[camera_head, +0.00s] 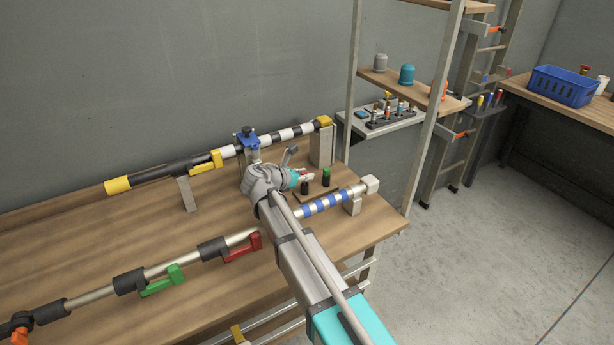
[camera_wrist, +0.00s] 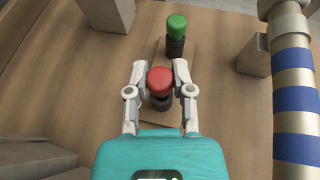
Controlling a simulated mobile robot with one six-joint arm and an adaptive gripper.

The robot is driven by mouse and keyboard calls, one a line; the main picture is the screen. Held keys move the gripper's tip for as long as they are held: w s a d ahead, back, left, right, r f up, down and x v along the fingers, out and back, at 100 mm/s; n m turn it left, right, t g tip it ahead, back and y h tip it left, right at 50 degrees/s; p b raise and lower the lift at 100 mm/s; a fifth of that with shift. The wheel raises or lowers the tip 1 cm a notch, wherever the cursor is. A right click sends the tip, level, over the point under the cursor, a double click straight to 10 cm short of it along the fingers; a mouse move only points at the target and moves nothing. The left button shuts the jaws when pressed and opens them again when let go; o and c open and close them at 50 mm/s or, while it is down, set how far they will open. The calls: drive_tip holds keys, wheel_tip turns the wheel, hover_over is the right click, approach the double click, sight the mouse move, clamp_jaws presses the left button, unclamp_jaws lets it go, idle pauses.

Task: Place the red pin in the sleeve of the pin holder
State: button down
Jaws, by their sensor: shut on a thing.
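The red pin (camera_wrist: 160,80) is between the two fingers of my gripper (camera_wrist: 159,70) in the wrist view, and the fingers are shut on it. A dark cylindrical sleeve (camera_wrist: 160,103) shows just below its red head. I cannot tell how far the pin is inside the sleeve. In the head view my gripper (camera_head: 299,176) is over the pin holder, directly above the dark sleeve (camera_head: 304,188). A green pin (camera_wrist: 176,24) stands upright in the other sleeve (camera_wrist: 175,47).
A blue-and-white striped bar (camera_head: 325,202) runs close on the right of the holder, with a block (camera_wrist: 254,55) under it. Behind my gripper is a bar with a blue clamp (camera_head: 246,136). Free wood (camera_head: 120,235) lies to the left on the bench.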

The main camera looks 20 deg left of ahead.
drive_tip(key=shift+f+b, duration=0.65)
drive_tip(key=shift+c, duration=2.4)
unclamp_jaws()
drive_tip(key=shift+r, duration=0.15)
drive_tip(key=shift+r+p, duration=0.6)
drive_tip(key=shift+p, duration=0.15)
drive_tip(key=p+v, duration=0.4)
drive_tip(key=v, duration=0.8)
drive_tip(key=shift+f, duration=0.2)
